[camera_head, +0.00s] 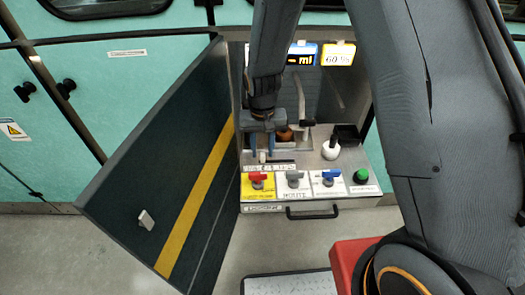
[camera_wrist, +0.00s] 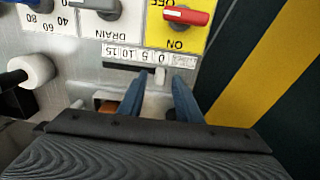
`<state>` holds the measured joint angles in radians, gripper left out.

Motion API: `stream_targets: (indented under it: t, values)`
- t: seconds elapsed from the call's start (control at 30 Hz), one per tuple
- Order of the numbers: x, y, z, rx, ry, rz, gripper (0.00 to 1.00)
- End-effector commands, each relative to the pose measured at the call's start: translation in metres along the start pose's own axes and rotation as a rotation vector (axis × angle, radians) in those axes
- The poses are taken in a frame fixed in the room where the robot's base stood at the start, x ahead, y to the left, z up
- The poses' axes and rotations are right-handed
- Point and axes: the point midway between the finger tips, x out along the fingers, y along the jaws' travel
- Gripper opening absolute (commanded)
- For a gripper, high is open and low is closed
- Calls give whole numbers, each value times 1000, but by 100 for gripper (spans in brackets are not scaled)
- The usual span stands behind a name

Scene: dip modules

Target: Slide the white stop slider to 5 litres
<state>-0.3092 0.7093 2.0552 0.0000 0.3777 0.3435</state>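The white stop slider (camera_wrist: 160,75) is a small upright peg in a dark slot under the printed scale (camera_wrist: 140,55). The scale appears upside down in the wrist view, and the slider stands by its 0 mark, to the right of the 5. My gripper (camera_wrist: 158,82) has two blue fingers, one on either side of the slider, with visible gaps. It is open and holds nothing. In the head view the slider (camera_head: 262,156) shows just below my gripper's fingers (camera_head: 261,146).
A white knob (camera_head: 331,149) stands to the right. The open dark door (camera_head: 165,165) with its yellow stripe is close on the left.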

Motion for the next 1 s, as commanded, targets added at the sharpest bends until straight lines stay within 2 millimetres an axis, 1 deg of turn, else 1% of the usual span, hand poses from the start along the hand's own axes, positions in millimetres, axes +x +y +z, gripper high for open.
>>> stream_targets:
  t: [0.1, 0.2, 0.47, 0.5, 0.67, 0.7, 1.0]
  values:
    - [10, 0, 0, 0, -1, 0, 31]
    - [14, 0, 0, 0, 0, 0, 31]
    - [15, 0, 0, 0, 1, 0, 31]
    - [15, 0, 0, 0, 1, 0, 30]
    - [15, 0, 0, 0, 1, 0, 3]
    - [15, 0, 0, 0, 1, 0, 0]
    - [15, -1, 2, -9, 0, 0, 0]
